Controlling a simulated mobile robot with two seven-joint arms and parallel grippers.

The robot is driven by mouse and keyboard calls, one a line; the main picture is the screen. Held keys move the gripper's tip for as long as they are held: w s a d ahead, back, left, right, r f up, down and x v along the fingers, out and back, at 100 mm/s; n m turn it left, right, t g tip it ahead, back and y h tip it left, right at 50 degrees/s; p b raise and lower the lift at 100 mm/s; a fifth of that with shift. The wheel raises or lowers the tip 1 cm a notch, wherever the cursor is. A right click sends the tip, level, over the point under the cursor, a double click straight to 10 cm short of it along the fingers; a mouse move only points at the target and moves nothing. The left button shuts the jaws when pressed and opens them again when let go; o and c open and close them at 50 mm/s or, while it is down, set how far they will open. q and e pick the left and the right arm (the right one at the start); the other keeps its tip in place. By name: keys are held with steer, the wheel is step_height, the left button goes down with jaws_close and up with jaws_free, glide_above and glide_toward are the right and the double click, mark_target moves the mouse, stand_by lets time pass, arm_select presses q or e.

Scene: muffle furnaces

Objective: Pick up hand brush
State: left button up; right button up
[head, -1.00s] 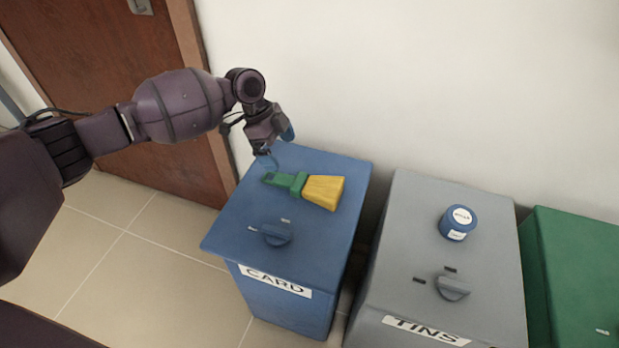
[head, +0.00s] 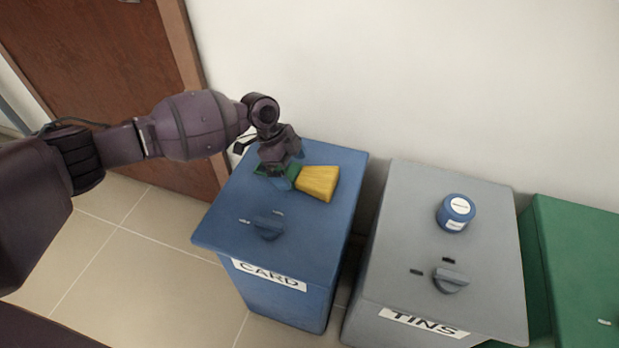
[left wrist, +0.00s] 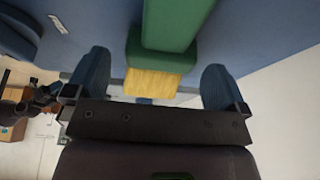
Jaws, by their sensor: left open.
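The hand brush (head: 318,183) has a green handle and yellow bristles and lies on the lid of the blue bin (head: 325,222) labelled CARD. My left gripper (head: 282,180) is over the brush's green part and hides much of the handle in the head view. In the left wrist view the brush's green body (left wrist: 165,45) lies beyond and between the two spread blue fingers of the gripper (left wrist: 155,85). The gripper is open, with a gap to the brush on each side. My right gripper is in neither view.
A dark knob (head: 268,228) stands on the blue lid in front of the brush. A grey bin (head: 400,270) labelled TINS carries a small blue tin (head: 455,212). A green bin (head: 580,260) is at the right. A white wall (head: 400,80) rises close behind.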

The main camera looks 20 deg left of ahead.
mark_target(292, 171)
arm_select(q)
steer(key=shift+d+f, duration=0.25)
steer(key=shift+f, duration=0.45)
steer(key=shift+r, duration=0.1)
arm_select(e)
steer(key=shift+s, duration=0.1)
arm_select(q)
steer(key=c, duration=0.9)
steer(key=shift+o, duration=0.2)
steer(key=shift+r, duration=0.5)
step_height(292, 171, up, 19)
steer(key=p, duration=0.4)
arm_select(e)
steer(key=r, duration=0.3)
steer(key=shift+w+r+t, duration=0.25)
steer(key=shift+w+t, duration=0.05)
